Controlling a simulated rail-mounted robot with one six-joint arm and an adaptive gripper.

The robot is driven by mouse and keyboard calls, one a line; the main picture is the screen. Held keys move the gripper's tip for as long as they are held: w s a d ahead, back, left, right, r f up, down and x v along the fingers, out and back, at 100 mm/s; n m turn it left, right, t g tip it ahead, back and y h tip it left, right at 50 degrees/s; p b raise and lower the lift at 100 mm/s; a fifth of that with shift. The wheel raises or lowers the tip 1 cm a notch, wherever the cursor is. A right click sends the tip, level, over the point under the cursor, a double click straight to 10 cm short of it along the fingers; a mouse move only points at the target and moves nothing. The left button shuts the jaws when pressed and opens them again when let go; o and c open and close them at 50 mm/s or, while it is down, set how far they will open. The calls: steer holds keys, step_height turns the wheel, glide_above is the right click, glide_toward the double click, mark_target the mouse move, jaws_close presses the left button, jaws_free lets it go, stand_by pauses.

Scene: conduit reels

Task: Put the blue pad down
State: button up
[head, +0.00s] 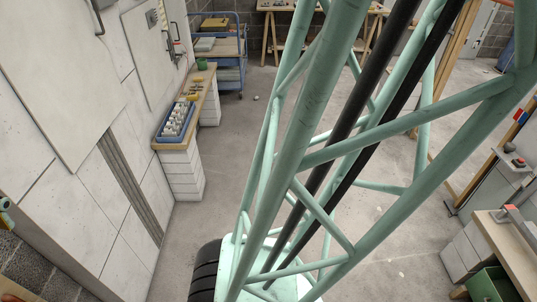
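I cannot make out a blue pad in the head view. My gripper is not in view, so I cannot tell whether it holds anything. Blue things that do show are a tray (164,137) with several small white pieces on the left bench, and a trolley (243,48) at the back. Much of the middle of the view is blocked, and what lies behind is hidden.
The narrow wooden-topped bench (206,80) stands along the white panelled wall (62,165) at left. A wooden bench (510,240) and a green bin (487,287) are at lower right. Grey floor (225,145) between is mostly clear.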

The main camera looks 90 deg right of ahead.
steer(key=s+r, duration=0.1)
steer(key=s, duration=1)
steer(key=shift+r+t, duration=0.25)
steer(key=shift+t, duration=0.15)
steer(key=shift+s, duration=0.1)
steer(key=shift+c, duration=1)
